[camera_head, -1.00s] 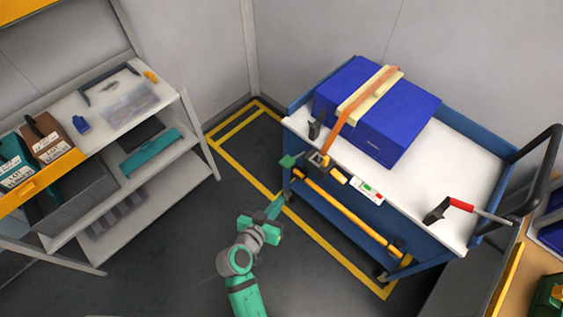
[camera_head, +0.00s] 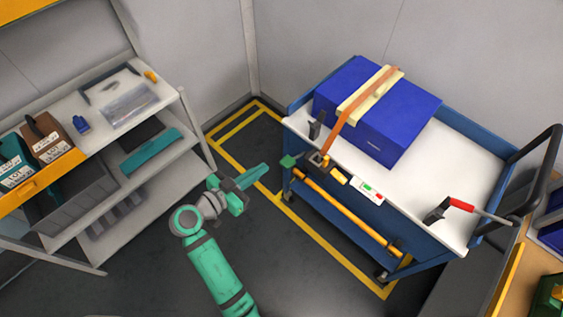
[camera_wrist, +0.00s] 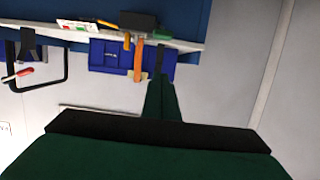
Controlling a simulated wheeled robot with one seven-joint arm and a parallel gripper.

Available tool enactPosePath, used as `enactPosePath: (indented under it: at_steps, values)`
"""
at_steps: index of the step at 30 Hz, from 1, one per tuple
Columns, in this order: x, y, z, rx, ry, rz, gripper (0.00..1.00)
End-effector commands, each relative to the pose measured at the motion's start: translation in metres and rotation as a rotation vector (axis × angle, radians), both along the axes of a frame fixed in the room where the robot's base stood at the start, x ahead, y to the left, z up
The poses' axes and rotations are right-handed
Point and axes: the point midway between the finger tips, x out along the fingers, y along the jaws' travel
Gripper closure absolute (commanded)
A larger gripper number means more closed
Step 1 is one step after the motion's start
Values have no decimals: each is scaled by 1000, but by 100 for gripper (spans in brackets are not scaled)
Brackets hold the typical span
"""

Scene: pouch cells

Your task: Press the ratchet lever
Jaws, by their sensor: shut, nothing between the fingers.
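The ratchet (camera_head: 318,159) hangs at the front edge of the cart's white top, at the lower end of an orange strap (camera_head: 345,122). Its lever is too small to make out clearly. The strap runs over a blue box (camera_head: 398,120) with a pale yellow pad (camera_head: 368,92) beneath it. My gripper (camera_head: 262,170) is shut and empty, left of the cart and apart from the ratchet. In the wrist view the shut fingers (camera_wrist: 161,88) point toward the blue box (camera_wrist: 105,57) and the orange strap (camera_wrist: 138,60).
The blue cart (camera_head: 345,205) carries a small panel with green and red marks (camera_head: 367,189) and a red-handled tool (camera_head: 462,205). A yellow bar (camera_head: 345,210) runs along its front. A grey shelf unit (camera_head: 190,135) stands left. Floor between them is clear.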

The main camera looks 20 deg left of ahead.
Motion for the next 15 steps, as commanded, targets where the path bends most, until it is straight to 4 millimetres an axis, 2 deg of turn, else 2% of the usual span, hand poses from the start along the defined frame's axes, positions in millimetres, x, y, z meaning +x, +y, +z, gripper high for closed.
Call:
enactPosePath:
  at_steps: [7, 15]
  values:
    - [11, -6, -3, -2, 1, -3, 100]
    - [51, -27, -14, 0, 1, -3, 100]
